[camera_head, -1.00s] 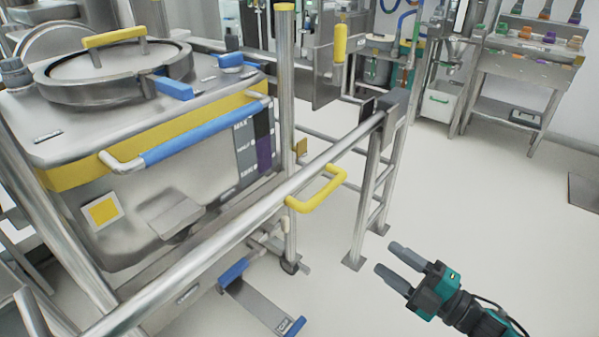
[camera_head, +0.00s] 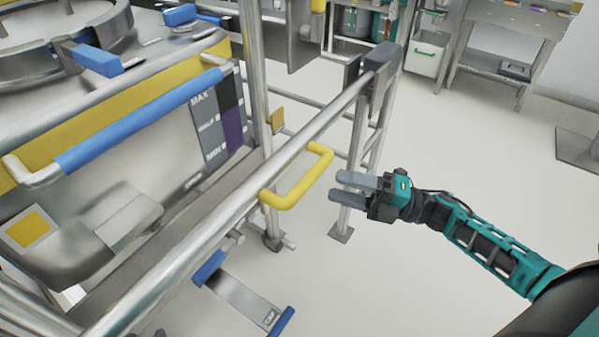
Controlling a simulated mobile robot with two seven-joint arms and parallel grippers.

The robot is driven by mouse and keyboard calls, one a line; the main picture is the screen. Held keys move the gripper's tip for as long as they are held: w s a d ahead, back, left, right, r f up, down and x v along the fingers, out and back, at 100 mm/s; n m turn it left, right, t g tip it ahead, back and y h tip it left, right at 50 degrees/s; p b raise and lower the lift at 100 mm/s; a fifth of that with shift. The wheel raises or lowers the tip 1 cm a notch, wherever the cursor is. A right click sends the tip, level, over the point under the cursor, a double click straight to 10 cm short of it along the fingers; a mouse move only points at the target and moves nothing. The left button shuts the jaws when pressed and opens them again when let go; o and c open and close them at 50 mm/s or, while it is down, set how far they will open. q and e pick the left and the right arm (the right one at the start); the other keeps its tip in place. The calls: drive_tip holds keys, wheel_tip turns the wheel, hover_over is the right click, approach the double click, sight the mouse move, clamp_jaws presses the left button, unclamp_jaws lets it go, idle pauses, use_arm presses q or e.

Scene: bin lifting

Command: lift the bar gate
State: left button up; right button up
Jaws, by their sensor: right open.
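The bar gate (camera_head: 228,208) is a long grey metal bar running from the lower left up to a post at the upper right. A yellow U-shaped handle (camera_head: 303,184) is fixed to its near side. The bar's far end rests at a dark bracket (camera_head: 381,60) on the post. My right gripper (camera_head: 336,187) is open and empty, just right of the handle, its two grey fingers pointing left towards it. A small gap shows between the fingertips and the handle. My left gripper is not in view.
A steel bin with a yellow band (camera_head: 97,108) and a blue handle (camera_head: 140,122) stands behind the bar at left. A pedal plate with blue ends (camera_head: 240,297) is low in front. Upright posts (camera_head: 253,75) stand near the bar. The floor (camera_head: 480,150) at right is clear.

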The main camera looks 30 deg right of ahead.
drive_tip(key=x, duration=0.9)
drive_tip(key=shift+c, duration=0.5)
clamp_jaws()
